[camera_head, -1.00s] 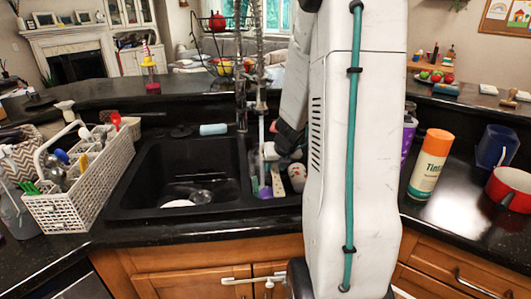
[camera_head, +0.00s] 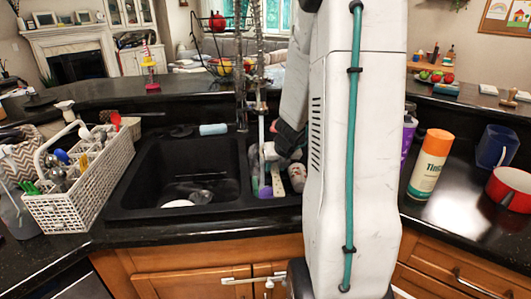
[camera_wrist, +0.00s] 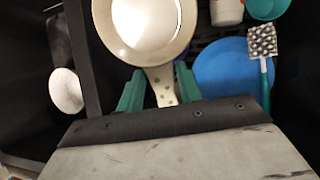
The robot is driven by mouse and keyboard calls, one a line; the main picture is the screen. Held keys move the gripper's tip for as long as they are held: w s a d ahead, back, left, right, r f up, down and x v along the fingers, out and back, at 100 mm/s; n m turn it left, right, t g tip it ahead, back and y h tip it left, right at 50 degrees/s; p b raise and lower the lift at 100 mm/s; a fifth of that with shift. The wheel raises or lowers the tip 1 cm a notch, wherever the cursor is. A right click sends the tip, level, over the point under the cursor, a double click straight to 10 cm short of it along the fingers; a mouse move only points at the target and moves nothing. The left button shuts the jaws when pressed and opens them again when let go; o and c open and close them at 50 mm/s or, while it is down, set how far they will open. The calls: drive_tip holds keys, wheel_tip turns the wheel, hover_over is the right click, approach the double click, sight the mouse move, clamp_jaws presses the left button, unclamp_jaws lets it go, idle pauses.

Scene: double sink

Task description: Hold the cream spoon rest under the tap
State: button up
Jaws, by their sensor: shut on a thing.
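The cream spoon rest (camera_wrist: 148,28) shows at the top of the wrist view, with a round pale bowl and a short dotted handle. My gripper (camera_wrist: 158,90) is shut on that handle between its green fingers. In the head view my gripper (camera_head: 283,143) hangs over the right basin, partly hidden by my arm. A pale shape at its tip may be the spoon rest, but it is too small to be sure. The tap (camera_head: 261,95) stands behind the sink, just left of my gripper.
Below the gripper in the right basin lie a blue plate (camera_wrist: 222,72) and a patterned-head utensil (camera_wrist: 262,42). A white dish (camera_head: 178,203) lies in the left basin. A utensil basket (camera_head: 80,195) stands left, and an orange-and-white canister (camera_head: 429,165) right.

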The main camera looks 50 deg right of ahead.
drive_tip(key=shift+s+a+r, duration=0.35)
drive_tip(key=shift+s+r, duration=0.35)
drive_tip(key=shift+s, duration=0.05)
drive_tip(key=shift+s+a+r, duration=0.3)
drive_tip(key=shift+s+r, duration=0.35)
drive_tip(key=shift+s, duration=0.15)
drive_tip(key=shift+s+a+r, duration=0.35)
drive_tip(key=shift+s+r, duration=0.35)
drive_tip(key=shift+s, duration=0.05)
